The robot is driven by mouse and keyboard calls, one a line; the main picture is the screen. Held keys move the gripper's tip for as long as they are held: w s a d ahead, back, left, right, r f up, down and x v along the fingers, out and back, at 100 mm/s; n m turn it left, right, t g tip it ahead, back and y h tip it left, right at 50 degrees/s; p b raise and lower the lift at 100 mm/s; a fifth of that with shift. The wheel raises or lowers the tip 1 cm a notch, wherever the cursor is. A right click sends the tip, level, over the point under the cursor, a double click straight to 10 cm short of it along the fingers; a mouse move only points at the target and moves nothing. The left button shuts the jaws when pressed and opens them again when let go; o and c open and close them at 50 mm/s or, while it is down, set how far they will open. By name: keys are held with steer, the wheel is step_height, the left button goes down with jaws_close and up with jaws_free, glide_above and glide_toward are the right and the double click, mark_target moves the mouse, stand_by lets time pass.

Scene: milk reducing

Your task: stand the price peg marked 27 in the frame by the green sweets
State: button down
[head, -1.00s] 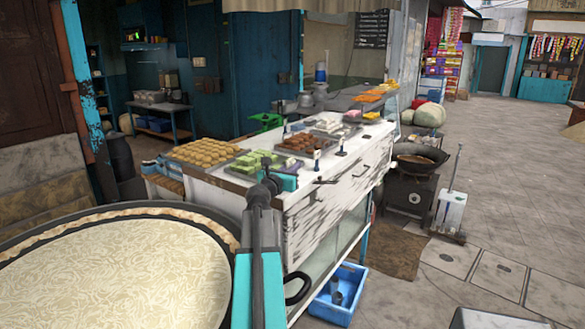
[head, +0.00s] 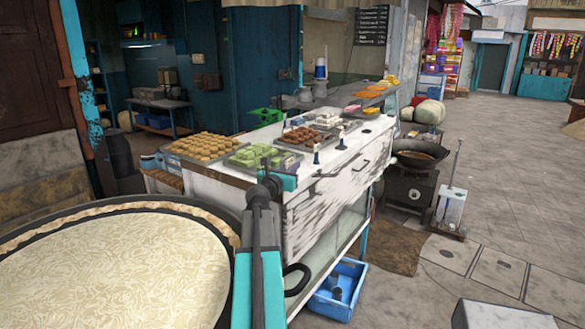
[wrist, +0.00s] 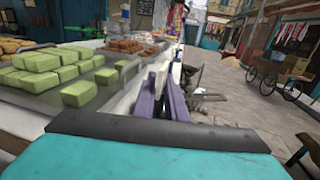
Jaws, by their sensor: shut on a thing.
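The green sweets (head: 257,155) lie in a metal tray near the front corner of the white counter. In the wrist view the green sweets (wrist: 40,72) are large blocks at the left. My gripper (wrist: 165,98), with purple fingers, is just right of their tray, along the counter's edge. It is shut on a pale, upright piece (wrist: 163,76), probably the price peg; its number is not readable. In the head view my gripper (head: 272,178) is at the front of the sweets, its fingers mostly hidden. The frame by the green sweets is not clearly visible.
Two small pegs (head: 316,155) stand along the counter edge, farther right. Trays of round yellow sweets (head: 203,147) and brown sweets (head: 305,138) lie nearby. A large pan (head: 110,270) fills the lower left. A stove with a wok (head: 415,155) stands right of the counter.

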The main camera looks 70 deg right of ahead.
steer(key=shift+f, duration=0.15)
stand_by(0.5)
steer(key=c, duration=1.7)
jaws_free()
steer(key=shift+a, duration=0.1)
steer(key=shift+w+a+b, duration=0.15)
steer(key=shift+a+b, duration=0.25)
steer(key=shift+a, duration=1.85)
steer(key=shift+w+a+b, duration=0.15)
steer(key=shift+a+b, duration=0.2)
steer(key=shift+a, duration=1.95)
steer(key=shift+w+a+b, duration=0.15)
steer(key=shift+a+b, duration=0.25)
steer(key=shift+a, duration=1.85)
steer(key=shift+s, duration=0.1)
